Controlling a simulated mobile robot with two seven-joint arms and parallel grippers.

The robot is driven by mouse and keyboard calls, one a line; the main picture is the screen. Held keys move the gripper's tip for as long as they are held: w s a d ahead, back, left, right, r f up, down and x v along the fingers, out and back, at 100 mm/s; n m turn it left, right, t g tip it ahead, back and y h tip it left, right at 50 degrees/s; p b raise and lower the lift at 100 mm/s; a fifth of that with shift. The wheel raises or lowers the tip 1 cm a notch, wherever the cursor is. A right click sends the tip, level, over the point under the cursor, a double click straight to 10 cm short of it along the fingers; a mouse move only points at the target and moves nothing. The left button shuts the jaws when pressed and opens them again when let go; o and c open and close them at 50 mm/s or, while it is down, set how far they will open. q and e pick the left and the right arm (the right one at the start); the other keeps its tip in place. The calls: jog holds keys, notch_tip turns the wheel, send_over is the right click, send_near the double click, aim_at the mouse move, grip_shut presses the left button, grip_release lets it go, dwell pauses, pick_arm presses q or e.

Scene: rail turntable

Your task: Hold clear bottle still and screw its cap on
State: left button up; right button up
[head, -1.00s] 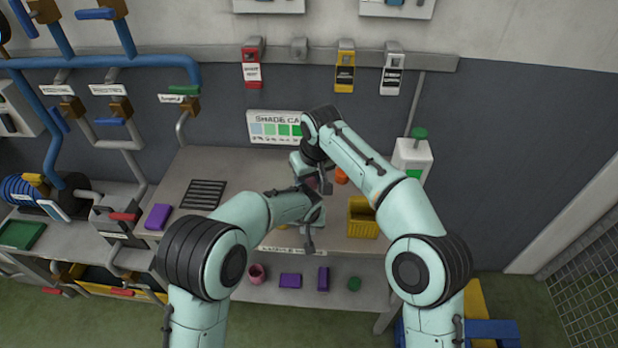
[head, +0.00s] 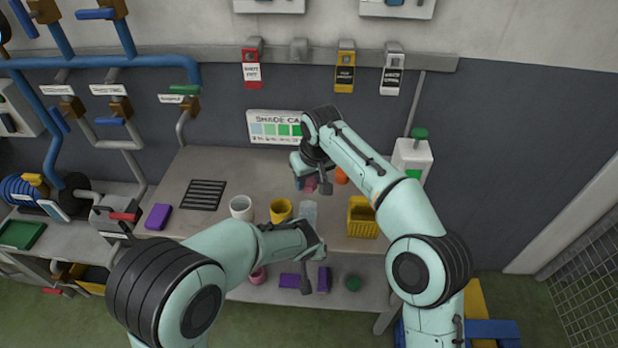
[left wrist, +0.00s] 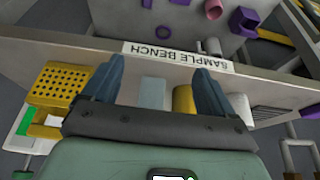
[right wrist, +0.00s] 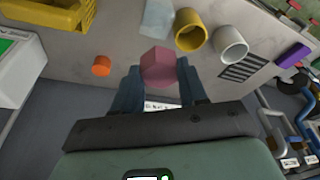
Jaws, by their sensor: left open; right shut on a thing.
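The clear bottle (head: 308,212), pale and see-through, stands on the bench near its front edge. It shows between the fingers in the left wrist view (left wrist: 152,93) and at the top of the right wrist view (right wrist: 157,18). My left gripper (left wrist: 160,68) is open and empty, apart from the bottle, off the bench front. My right gripper (right wrist: 158,85) is shut on a pink hexagonal cap (right wrist: 158,66), behind the bottle and apart from it. The cap shows partly in the head view (head: 310,186); the bottle's mouth is not clear.
A yellow cup (head: 280,210) and a white cup (head: 241,207) stand left of the bottle. A yellow basket (head: 362,218) stands right, and an orange piece (head: 341,176) lies behind. A purple block (head: 158,216) is at the bench's left. The shelf below holds several small things.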

pick_arm(q)
jog(key=shift+s, duration=1.25)
jog(key=shift+s+f, duration=0.1)
jog(key=shift+c, duration=0.3)
jog(key=w, duration=1.2)
jog(key=shift+w+f, duration=0.2)
jog(key=shift+f, duration=0.35)
jog(key=c, duration=1.5)
